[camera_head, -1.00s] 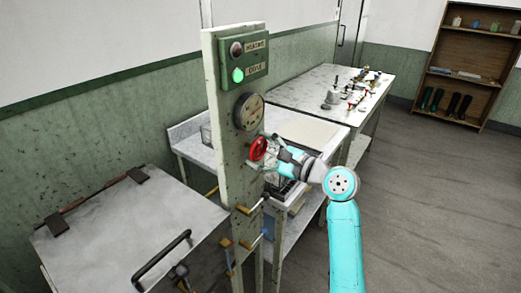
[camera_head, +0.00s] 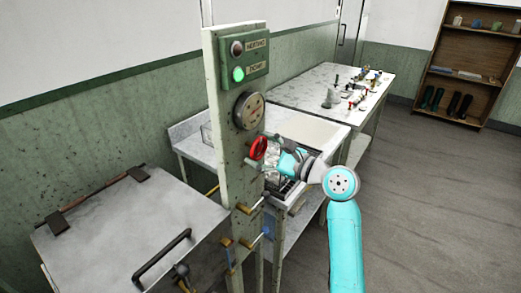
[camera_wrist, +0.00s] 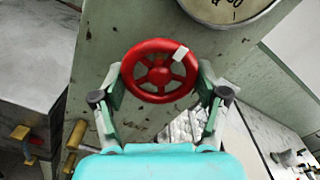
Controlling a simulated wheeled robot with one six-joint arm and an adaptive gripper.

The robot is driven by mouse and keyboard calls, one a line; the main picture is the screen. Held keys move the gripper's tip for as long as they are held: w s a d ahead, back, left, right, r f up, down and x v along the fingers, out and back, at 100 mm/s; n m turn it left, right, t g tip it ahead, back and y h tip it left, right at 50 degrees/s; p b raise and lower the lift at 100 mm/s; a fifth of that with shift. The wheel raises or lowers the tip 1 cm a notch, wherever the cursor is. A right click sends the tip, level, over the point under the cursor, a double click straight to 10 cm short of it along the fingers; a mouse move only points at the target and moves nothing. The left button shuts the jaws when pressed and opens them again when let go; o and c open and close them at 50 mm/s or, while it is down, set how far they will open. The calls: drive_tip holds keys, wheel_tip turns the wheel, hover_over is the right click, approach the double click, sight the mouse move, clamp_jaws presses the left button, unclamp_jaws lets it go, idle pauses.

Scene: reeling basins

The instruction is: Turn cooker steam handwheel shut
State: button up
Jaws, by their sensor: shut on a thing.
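The red handwheel (camera_head: 259,148) stands out from the green-grey post (camera_head: 226,120), below the round gauge (camera_head: 249,110). In the wrist view the handwheel (camera_wrist: 137,84) is seen nearly face on, with spokes and a pale mark on its upper right rim. My gripper (camera_wrist: 159,78) has one finger on each side of the wheel and is shut on its rim. In the head view my gripper (camera_head: 272,150) reaches the wheel from the right. The valve stem behind the wheel is hidden.
A panel (camera_head: 244,61) with a lit green lamp is at the post's top. Brass-coloured valves (camera_head: 246,243) stick out lower down. A metal lidded box (camera_head: 110,235) stands at the left. A sink bench (camera_head: 190,150) and a cluttered table (camera_head: 310,85) lie behind. The floor at right is clear.

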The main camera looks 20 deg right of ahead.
drive_tip(key=o, duration=1.2)
drive_tip(key=shift+s, duration=0.1)
drive_tip(key=v, duration=1.2)
drive_tip(key=shift+f, duration=0.1)
